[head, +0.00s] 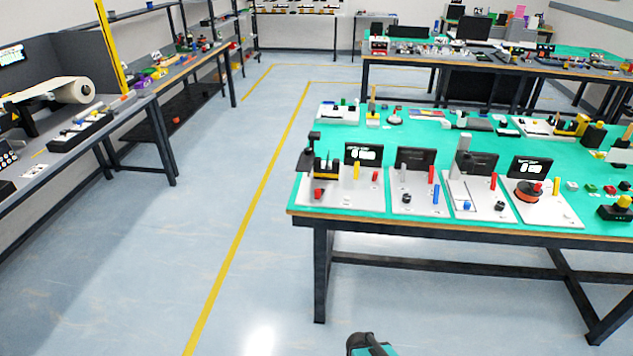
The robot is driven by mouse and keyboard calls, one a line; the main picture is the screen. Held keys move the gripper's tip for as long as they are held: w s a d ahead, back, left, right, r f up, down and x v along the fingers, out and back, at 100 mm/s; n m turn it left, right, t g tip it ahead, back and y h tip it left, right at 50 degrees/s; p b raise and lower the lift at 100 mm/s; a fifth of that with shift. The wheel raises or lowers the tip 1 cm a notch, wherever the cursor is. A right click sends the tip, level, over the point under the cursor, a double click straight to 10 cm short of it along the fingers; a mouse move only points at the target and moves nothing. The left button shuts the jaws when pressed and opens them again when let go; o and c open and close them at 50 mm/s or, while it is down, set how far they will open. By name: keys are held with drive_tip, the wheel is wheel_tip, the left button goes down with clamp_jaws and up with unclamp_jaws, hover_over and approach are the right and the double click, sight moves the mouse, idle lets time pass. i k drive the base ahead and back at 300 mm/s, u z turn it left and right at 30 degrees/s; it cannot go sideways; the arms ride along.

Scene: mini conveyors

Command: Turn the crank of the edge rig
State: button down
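Several small rigs stand in a row along the near edge of the green-topped table (420,226). The leftmost rig (345,198), at the table's left corner, has a black post, a black-and-yellow block and red and yellow parts. The second rig (416,205) has a blue and a red upright. The third rig (477,205) has a grey tower. The fourth rig (550,212) carries an orange-and-black wheel (526,193) with a red piece near it. I cannot tell which is the edge rig, nor make out a crank surely.
A bench (60,145) with a paper roll (65,90) stands at the left, with shelving behind it. Another green-topped table (480,62) is at the back right. The blue-grey floor (225,200) between is open, with a yellow line (250,213) along it.

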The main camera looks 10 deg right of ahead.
sight(318, 193)
drive_tip(key=z, duration=0.15)
drive_tip(key=i, duration=0.35)
drive_tip(key=u, duration=4.9)
drive_tip(key=i, duration=0.1)
drive_tip(key=z, duration=3.25)
drive_tip(key=i, duration=0.25)
drive_tip(key=z, duration=0.1)
